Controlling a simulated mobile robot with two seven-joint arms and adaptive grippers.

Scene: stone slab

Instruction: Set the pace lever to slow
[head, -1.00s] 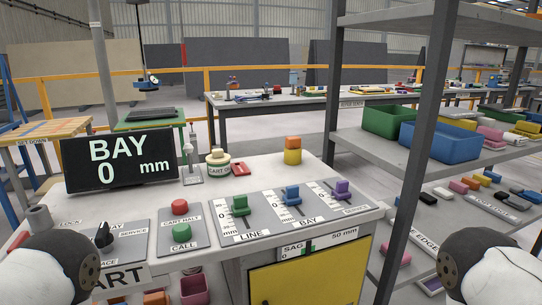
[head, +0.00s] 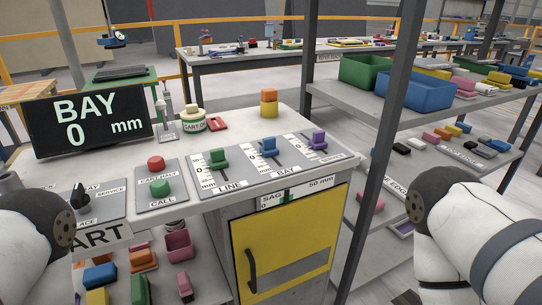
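No lever clearly marked pace or slow can be read. A black knob (head: 78,196) sits on a grey plate (head: 100,211) at the left of the bench, by lettering reading "ACE", "AY" and "SERVICE"; my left arm covers part of this plate. Three sliding levers stand on the panel to its right: a green lever (head: 218,158) over LINE, a blue lever (head: 268,147) over BAY, and a purple lever (head: 318,140) whose label is too small to read. My arms show at the lower left and lower right corners; neither gripper is in view.
A display (head: 88,119) reads BAY 0 mm. A red button (head: 156,163) and a green button (head: 159,187) are between knob and levers. A yellow cabinet door (head: 285,247) is below. A grey shelf post (head: 380,150) rises at the right.

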